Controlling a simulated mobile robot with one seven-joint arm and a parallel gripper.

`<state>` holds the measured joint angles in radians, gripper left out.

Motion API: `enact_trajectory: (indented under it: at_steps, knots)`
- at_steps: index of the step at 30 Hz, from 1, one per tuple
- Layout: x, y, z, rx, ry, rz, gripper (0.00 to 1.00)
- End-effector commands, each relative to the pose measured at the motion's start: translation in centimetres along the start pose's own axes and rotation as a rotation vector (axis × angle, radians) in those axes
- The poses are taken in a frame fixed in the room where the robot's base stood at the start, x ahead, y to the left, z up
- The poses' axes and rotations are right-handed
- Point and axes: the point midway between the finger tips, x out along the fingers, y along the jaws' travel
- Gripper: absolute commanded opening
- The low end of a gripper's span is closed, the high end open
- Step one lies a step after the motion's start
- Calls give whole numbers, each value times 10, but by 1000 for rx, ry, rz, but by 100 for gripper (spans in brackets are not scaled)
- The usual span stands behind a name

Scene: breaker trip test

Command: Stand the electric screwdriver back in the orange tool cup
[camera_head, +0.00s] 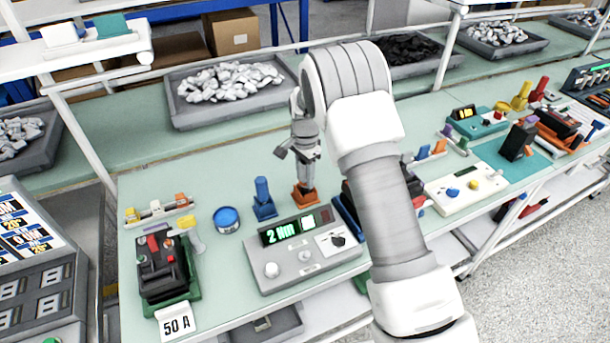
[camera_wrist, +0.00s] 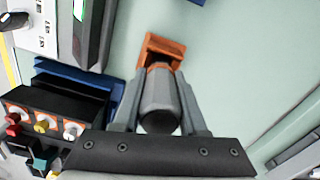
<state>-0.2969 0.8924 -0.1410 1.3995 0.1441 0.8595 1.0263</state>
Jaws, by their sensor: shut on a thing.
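The orange tool cup (camera_head: 306,197) stands on the green bench behind the torque meter. It also shows in the wrist view (camera_wrist: 147,47), with part of its dark opening visible. My gripper (camera_head: 306,155) is above the cup, pointing down. In the wrist view its two fingers (camera_wrist: 160,112) are shut on the grey electric screwdriver (camera_wrist: 158,104), which has an orange band at its far end. The screwdriver's lower end overlaps the cup in the picture. I cannot tell whether its tip is inside the opening.
A blue holder (camera_head: 263,198) stands just left of the cup. The grey meter (camera_head: 303,258) reading "2 Nm" is in front of it. A blue round tin (camera_head: 227,219) is further left. Dark boxes with knobs (camera_wrist: 55,115) lie near the gripper. The bench behind the cup is clear.

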Motion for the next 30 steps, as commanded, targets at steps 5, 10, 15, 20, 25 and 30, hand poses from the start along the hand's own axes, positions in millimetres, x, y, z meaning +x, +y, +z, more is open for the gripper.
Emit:
enact_trajectory:
  at_steps: [5, 10, 15, 20, 25, 30]
  knots:
    - [5, 0, 0, 0, 1, -2, 0]
    - [6, 0, 0, 0, 1, -2, 50]
    - [6, 0, 0, 0, 1, -1, 76]
    - [7, 0, 0, 0, 0, -1, 76]
    - [4, 0, 0, 0, 0, 0, 76]
    - [-19, -1, 0, 0, 2, -4, 76]
